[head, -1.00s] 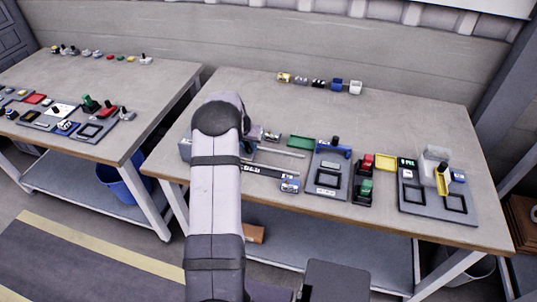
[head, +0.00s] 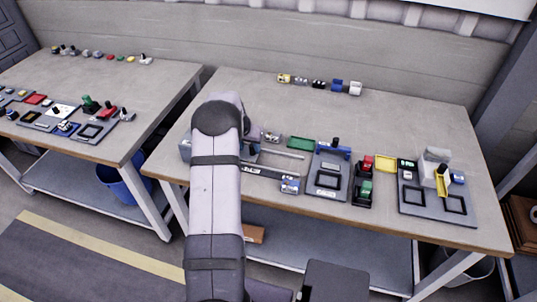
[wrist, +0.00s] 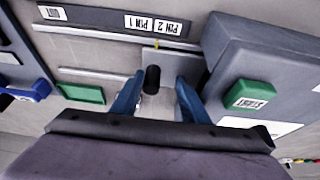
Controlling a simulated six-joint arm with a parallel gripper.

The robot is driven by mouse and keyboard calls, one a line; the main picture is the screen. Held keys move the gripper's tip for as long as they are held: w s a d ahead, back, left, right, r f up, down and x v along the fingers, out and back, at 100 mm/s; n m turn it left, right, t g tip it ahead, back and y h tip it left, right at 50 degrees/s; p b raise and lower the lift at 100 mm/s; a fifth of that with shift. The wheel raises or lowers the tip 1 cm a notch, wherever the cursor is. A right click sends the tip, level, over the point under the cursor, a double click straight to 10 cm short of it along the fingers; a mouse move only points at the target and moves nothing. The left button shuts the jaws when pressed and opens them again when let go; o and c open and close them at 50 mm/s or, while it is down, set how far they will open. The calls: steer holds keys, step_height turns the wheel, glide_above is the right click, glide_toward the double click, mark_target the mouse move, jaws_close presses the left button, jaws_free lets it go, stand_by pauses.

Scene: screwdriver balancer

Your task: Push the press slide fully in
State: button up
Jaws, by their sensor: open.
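The press slide shows in the wrist view as a light grey plate (wrist: 160,103) with an upright black knob (wrist: 152,78), between rails. My gripper (wrist: 155,88) is open. Its two blue fingers stand on either side of the knob, with visible gaps; I cannot tell whether either touches it. A grey press box (wrist: 265,60) with a green START button (wrist: 249,94) is beside it on the right. A dark bar labelled PIN 1 and PIN 2 (wrist: 150,24) runs past the slide. In the head view my arm hides the gripper and most of the slide.
In the wrist view, a green tray (wrist: 82,93) and a blue part (wrist: 28,91) lie left of the slide. In the head view, a fixture plate (head: 325,193), red and green switches (head: 364,182) and a yellow tray (head: 387,163) stand to the right.

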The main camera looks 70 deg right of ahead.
step_height(320, 180, up, 6)
steer(key=p, duration=0.3)
steer(key=shift+d+r, duration=0.2)
steer(key=shift+w, duration=0.1)
steer(key=shift+r+p, duration=0.15)
steer(key=shift+p, duration=0.75)
steer(key=shift+s, duration=0.25)
steer(key=shift+s+p, duration=0.35)
steer(key=shift+s, duration=0.15)
step_height(320, 180, down, 7)
steer(key=b, duration=0.5)
steer(key=shift+a+f, duration=0.1)
steer(key=shift+f, duration=0.1)
steer(key=shift+c, duration=0.3)
